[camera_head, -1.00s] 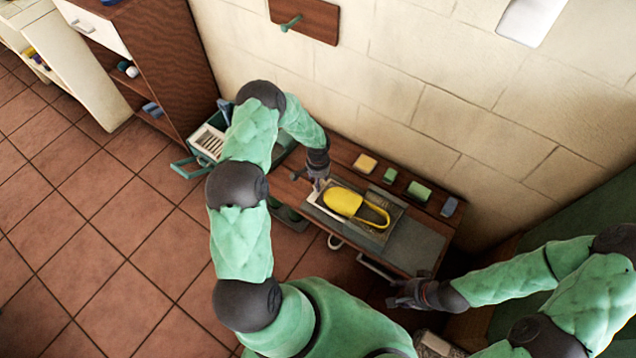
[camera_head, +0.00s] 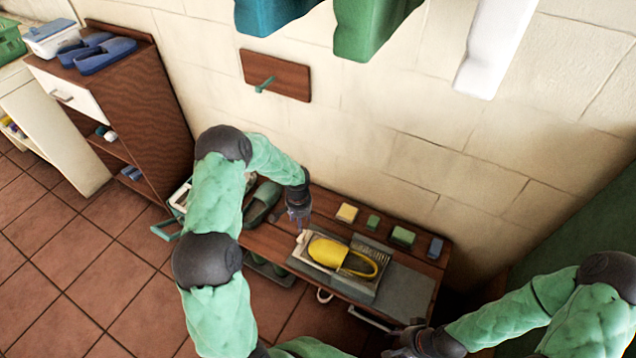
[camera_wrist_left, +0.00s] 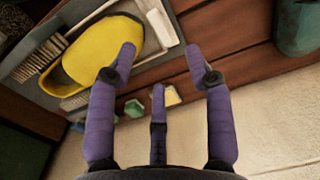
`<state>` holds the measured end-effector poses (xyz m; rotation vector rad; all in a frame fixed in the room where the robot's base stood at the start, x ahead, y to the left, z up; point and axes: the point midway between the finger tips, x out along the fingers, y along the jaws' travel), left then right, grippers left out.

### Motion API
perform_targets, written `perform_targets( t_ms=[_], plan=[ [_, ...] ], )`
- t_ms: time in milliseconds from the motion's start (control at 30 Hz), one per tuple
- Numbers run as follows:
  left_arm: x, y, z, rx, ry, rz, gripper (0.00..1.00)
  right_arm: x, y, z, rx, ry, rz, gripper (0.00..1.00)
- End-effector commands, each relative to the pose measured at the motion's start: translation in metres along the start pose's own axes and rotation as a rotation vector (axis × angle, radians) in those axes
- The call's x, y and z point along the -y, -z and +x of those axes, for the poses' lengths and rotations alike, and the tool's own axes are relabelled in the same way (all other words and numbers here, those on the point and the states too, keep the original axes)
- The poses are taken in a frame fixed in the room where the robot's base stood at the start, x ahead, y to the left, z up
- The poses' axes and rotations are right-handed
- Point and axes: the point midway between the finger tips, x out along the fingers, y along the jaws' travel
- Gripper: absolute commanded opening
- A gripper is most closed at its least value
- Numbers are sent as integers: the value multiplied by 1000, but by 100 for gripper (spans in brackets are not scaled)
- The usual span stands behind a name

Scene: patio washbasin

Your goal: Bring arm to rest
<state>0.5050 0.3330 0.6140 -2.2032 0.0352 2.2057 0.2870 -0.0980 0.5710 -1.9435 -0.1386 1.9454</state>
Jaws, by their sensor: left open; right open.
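My left gripper (camera_head: 299,215) is above the left part of the wooden washbasin counter, beside the left end of a yellow slipper. In the left wrist view its fingers (camera_wrist_left: 160,65) are spread with nothing between them. The yellow slipper (camera_head: 326,252) lies on the grey washboard area in the counter; it also shows in the left wrist view (camera_wrist_left: 95,50). My right gripper (camera_head: 404,345) is low in the head view, in front of the counter's right part, dark and partly cut off by the frame's lower edge. Nothing shows in it.
Several sponges and blocks, including a yellow one (camera_head: 347,212) and a green one (camera_head: 403,236), line the counter's back. A green slipper (camera_head: 262,203) is at its left end. A brown cabinet (camera_head: 140,95) with blue slippers (camera_head: 105,55) stands left. Cloths (camera_head: 375,25) hang above.

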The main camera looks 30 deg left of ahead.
Motion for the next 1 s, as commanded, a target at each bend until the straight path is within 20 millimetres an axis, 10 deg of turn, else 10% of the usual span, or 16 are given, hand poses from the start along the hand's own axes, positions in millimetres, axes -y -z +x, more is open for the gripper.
perform_targets(
  t_ms=[233, 367, 700, 1000],
  plan=[
    [-6, -2, 2, -1, -13, 2, 52, 0, 0, -1, 0, 0, 0, 46],
    [-45, -18, 12, -2, -88, 3, 52, 2, 0, -5, 0, 0, 0, 46],
    [-199, -120, 21, -13, -350, -108, 52, 9, -1, -25, 0, 0, 0, 46],
    [-240, -199, 7, -5, -356, -222, 52, 12, -1, -35, 0, 0, 0, 46]
  ],
)
